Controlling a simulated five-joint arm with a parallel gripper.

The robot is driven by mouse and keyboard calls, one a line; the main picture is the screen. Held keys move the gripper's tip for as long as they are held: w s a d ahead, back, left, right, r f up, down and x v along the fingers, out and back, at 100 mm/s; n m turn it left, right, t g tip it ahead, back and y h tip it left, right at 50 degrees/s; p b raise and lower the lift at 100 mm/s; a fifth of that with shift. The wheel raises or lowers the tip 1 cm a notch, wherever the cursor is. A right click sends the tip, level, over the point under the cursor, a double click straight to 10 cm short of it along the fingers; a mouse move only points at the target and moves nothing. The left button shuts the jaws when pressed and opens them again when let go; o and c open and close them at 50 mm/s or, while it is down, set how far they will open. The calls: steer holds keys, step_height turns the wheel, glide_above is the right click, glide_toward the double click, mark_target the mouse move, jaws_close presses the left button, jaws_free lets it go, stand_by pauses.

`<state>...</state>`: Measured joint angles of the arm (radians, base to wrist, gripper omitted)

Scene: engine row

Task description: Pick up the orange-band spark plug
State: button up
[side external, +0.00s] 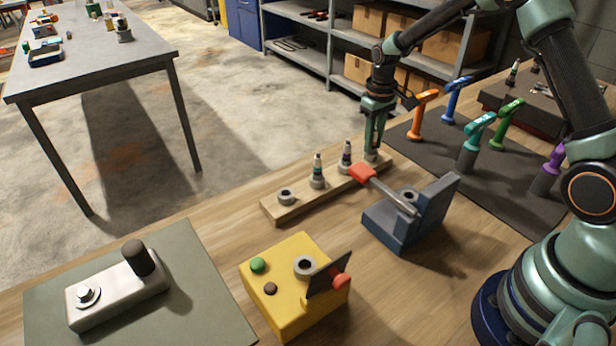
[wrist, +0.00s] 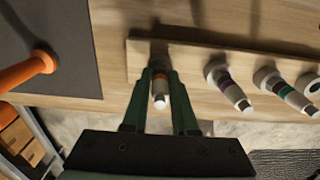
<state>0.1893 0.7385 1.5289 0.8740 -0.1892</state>
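The orange-band spark plug (wrist: 160,88) stands between my gripper's fingers, its pale tip toward the wrist camera. It is at the end of the wooden rack (wrist: 135,62). In the side view my gripper (side external: 374,150) points straight down over the rack's far end, and its fingers largely hide this plug. In the wrist view my gripper (wrist: 160,75) has one fingertip on each side of the plug, very close to it. I cannot tell whether they touch it. The plug's lower end is hidden.
A purple-band plug (side external: 346,157) and a green-band plug (side external: 317,171) stand along the rack, then an empty collar (side external: 286,197). A red-handled tool (side external: 385,188) lies across a blue fixture (side external: 410,225) near the rack. Coloured handles, including an orange one (side external: 421,113), stand on a dark mat.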

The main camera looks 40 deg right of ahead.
jaws_close()
steer(key=shift+r, duration=0.1)
step_height(320, 180, up, 19)
steer(key=s+a+f+n, duration=0.2)
steer(key=s+a, duration=0.1)
steer(key=a, duration=0.7)
steer(key=s+a+f+n, duration=0.1)
steer(key=s+a+n, duration=0.15)
steer(key=a, duration=0.85)
steer(key=s+a+f+n, duration=0.4)
steer(key=s+a, duration=0.9)
steer(key=shift+s+f, duration=0.2)
steer(key=shift+s, duration=0.1)
steer(key=shift+f+n, duration=0.1)
steer(key=shift+n, duration=0.15)
